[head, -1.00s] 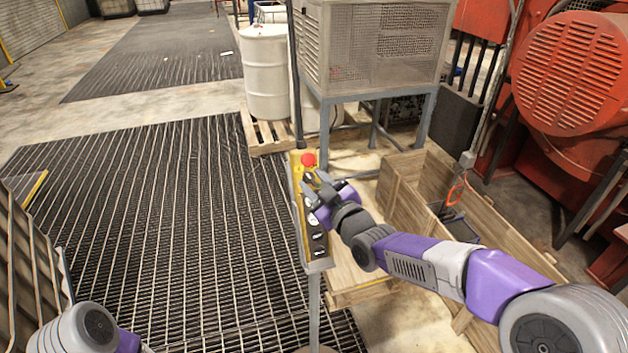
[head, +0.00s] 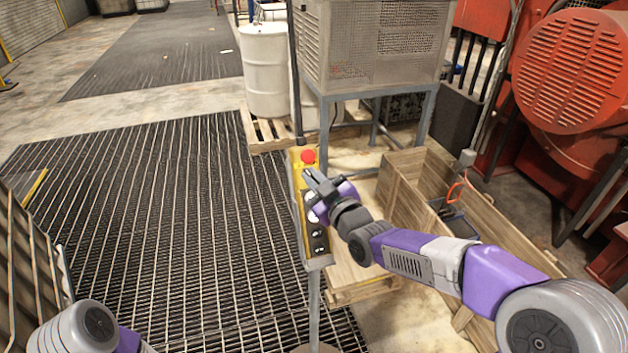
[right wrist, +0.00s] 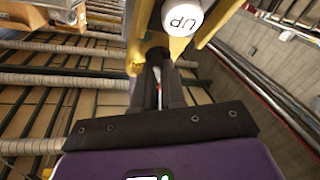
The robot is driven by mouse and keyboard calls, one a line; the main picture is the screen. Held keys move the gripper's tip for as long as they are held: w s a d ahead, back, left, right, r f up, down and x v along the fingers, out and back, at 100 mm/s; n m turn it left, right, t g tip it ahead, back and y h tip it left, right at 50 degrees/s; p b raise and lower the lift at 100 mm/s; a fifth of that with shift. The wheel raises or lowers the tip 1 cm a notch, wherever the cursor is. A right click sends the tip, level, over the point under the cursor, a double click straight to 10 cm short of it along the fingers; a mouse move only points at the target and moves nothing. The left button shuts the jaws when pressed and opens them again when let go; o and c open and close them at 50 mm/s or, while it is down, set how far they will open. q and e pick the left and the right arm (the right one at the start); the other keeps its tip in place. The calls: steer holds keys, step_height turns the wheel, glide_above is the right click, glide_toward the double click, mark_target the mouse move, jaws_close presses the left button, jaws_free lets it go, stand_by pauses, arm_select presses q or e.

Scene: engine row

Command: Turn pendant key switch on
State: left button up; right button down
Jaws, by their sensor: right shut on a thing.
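The yellow pendant (head: 296,172) is mounted upright on a grey post, with a red mushroom button (head: 308,156) at its top and several white and dark buttons below. My right gripper (head: 309,176) is at the upper part of the pendant, just below the red button. In the right wrist view its two fingers (right wrist: 157,72) are close together and meet the yellow housing beside a white button marked UP (right wrist: 182,17). It is shut on the key switch, which the fingers largely hide. My left gripper is out of view; only part of my left arm shows at the lower left.
A wooden crate (head: 402,190) stands right of the pendant, under my right arm. A mesh-sided cabinet (head: 375,45) on grey legs and a white drum (head: 266,75) on a pallet stand behind. Dark grating (head: 150,220) lies clear to the left.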

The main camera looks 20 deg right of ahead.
steer(key=m+b, duration=0.1)
steer(key=m+h+b, duration=0.1)
steer(key=m+b, duration=0.1)
steer(key=shift+a+f+t, duration=0.15)
steer(key=shift+f+t, duration=0.1)
steer(key=shift+t, duration=0.15)
steer(key=m+h+b, duration=0.1)
steer(key=m, duration=0.1)
steer(key=shift+m+h, duration=0.3)
steer(key=shift+m, duration=0.1)
steer(key=m+h, duration=0.2)
steer(key=m, duration=0.1)
steer(key=shift+a+r+m, duration=0.1)
steer(key=shift+r+m, duration=0.1)
steer(key=shift+m, duration=0.1)
steer(key=m+h, duration=0.1)
steer(key=m, duration=0.2)
steer(key=m+h+p, duration=0.1)
steer(key=m+h, duration=0.1)
steer(key=m, duration=0.1)
steer(key=shift+g, duration=0.3)
steer(key=shift+m+h, duration=0.4)
steer(key=c, duration=1.2)
jaws_free()
